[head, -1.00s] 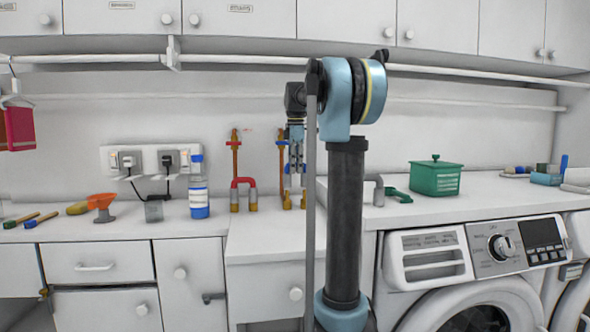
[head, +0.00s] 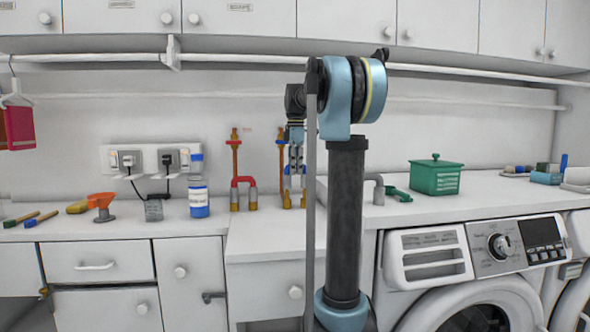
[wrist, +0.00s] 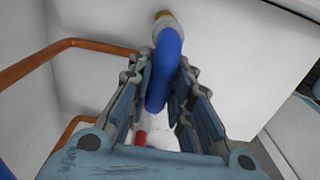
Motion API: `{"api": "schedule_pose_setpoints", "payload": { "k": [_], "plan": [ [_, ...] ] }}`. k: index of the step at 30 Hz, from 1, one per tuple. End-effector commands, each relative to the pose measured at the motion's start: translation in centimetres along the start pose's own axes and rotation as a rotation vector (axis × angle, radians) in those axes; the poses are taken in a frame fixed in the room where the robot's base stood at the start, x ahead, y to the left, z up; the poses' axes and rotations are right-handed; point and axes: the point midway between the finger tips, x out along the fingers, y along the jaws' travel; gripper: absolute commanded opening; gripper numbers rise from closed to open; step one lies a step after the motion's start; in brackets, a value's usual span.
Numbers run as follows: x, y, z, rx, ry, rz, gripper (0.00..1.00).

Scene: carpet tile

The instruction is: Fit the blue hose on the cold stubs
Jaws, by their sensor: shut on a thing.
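The blue hose (wrist: 165,65) is a short bent tube gripped between the two fingers of my gripper (wrist: 160,95) in the wrist view. In the head view, my gripper (head: 295,172) is shut over the hose (head: 288,183), just above two brass stubs (head: 286,201) below the right-hand copper pipe (head: 282,150). My arm partly covers this spot, so I cannot tell whether both ends are seated. A red hose (head: 243,181) arches over the left pair of stubs.
A grey bent pipe (head: 377,187) and a green box (head: 435,178) are to the right. The counter front is clear.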

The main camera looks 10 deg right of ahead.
Motion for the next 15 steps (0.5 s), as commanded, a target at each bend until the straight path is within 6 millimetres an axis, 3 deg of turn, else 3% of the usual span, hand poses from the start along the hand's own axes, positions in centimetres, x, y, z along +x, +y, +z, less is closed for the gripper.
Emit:
{"api": "schedule_pose_setpoints", "payload": {
  "k": [15],
  "plan": [
    [1.03, -0.01, 0.0, 0.0, 0.0, 0.0, 0.0]
  ]
}}
